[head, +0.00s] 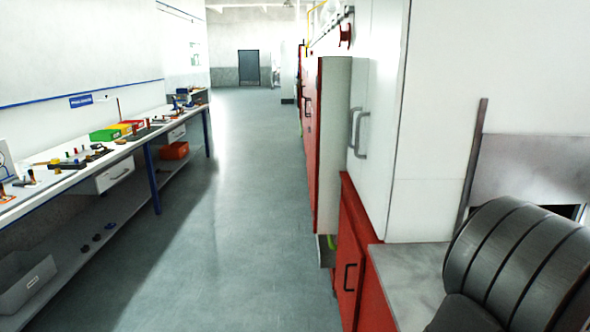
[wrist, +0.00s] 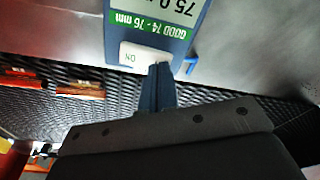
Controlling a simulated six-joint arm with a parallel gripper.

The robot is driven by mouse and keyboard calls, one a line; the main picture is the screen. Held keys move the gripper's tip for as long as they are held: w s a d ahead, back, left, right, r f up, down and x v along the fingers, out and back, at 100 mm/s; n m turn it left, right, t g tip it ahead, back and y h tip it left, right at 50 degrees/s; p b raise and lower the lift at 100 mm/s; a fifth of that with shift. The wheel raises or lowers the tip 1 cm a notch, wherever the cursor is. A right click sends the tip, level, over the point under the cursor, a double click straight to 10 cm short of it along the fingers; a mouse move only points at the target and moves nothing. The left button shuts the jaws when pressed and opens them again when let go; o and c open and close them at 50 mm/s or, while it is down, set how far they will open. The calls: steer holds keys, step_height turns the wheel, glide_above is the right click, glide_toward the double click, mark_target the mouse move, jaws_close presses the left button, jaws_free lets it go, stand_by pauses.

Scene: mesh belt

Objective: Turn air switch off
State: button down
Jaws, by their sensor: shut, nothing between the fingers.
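In the wrist view, a blue panel (wrist: 181,48) at the top carries a display reading partly "75.0" and a green "GOOD 74 - 76 mm" label, upside down. Below the label is a white switch (wrist: 136,53) marked "ON". No other switch is visible, and I cannot tell if it is the air switch. My gripper (wrist: 159,68) is shut and empty, its fingertips at the switch's lower right edge in the picture. I cannot tell whether they touch it. The fingers hide part of the panel's lower edge. The head view shows neither switch nor gripper.
Dark mesh belt (wrist: 215,97) lies behind the fingers in the wrist view, with red and brown items (wrist: 78,91) at left. In the head view, a workbench (head: 62,184) with tools runs along the left, red cabinets (head: 349,262) stand right, and open floor (head: 240,200) lies between.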

steer(key=shift+f, duration=0.2)
steer(key=shift+r, duration=3.55)
step_height(320, 180, down, 7)
steer(key=shift+f, duration=0.1)
